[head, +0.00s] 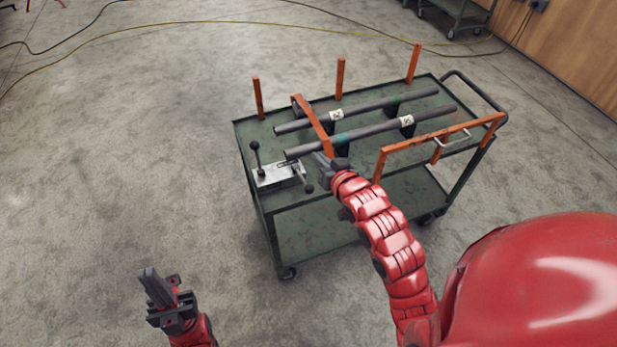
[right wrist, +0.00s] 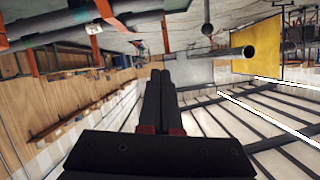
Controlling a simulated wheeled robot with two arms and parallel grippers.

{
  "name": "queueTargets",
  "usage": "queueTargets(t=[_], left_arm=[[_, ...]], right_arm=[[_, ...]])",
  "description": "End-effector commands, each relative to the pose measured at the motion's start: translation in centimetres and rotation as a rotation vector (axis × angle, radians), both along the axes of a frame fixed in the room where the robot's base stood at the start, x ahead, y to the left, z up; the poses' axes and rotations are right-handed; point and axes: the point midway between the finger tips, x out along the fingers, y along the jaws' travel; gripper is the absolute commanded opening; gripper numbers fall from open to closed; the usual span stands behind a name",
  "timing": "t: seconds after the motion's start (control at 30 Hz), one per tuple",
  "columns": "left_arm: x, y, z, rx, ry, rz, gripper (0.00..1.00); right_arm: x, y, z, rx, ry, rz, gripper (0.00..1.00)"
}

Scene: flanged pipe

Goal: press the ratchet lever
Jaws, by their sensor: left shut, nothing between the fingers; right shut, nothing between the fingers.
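A silver ratchet block (head: 278,174) sits on the near left corner of the green cart. One lever with a black ball knob (head: 254,145) stands up at its left side. A second lever with a dark knob (head: 309,188) slants down at its right. My right gripper (head: 320,160) is shut and empty, just right of the block by the near pipe's end. In the right wrist view its closed fingers (right wrist: 160,88) have nothing between them. My left gripper (head: 149,275) is shut and empty, low over the bare floor, well away from the cart.
Two dark pipes with white tags, the far one (head: 375,108) and the near one (head: 385,128), lie along the cart (head: 246,128). Orange posts (head: 340,78) and an orange rail (head: 430,138) rise at its edges. A yellow cable crosses the floor. The floor left of the cart is clear.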

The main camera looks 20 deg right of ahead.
Motion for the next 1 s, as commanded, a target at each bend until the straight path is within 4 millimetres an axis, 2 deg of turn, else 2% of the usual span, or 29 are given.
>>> queueTargets(t=[0.1, 0.23, 0.7, 0.87, 1.0], left_arm=[[0.0, 0.0, -0.1, 0.000, 0.000, 0.000, 0.00], [0.0, 0.0, -0.1, 0.000, 0.000, 0.000, 0.00], [0.0, 0.0, -0.4, 0.000, 0.000, 0.000, 0.00], [0.0, 0.0, -2.1, 0.000, 0.000, 0.000, 0.00], [0.0, 0.0, -4.7, 0.000, 0.000, 0.000, 0.00]], right_arm=[[-1.4, 0.3, -1.8, -0.025, 0.120, 0.010, 0.00], [-2.4, 0.4, -3.1, -0.044, 0.202, 0.015, 0.00], [-2.8, 0.4, -3.6, -0.050, 0.230, 0.016, 0.00], [-2.2, 0.4, -4.4, -0.051, 0.228, 0.016, 0.00], [-1.1, 0.6, -5.4, -0.049, 0.224, 0.018, 0.00]])
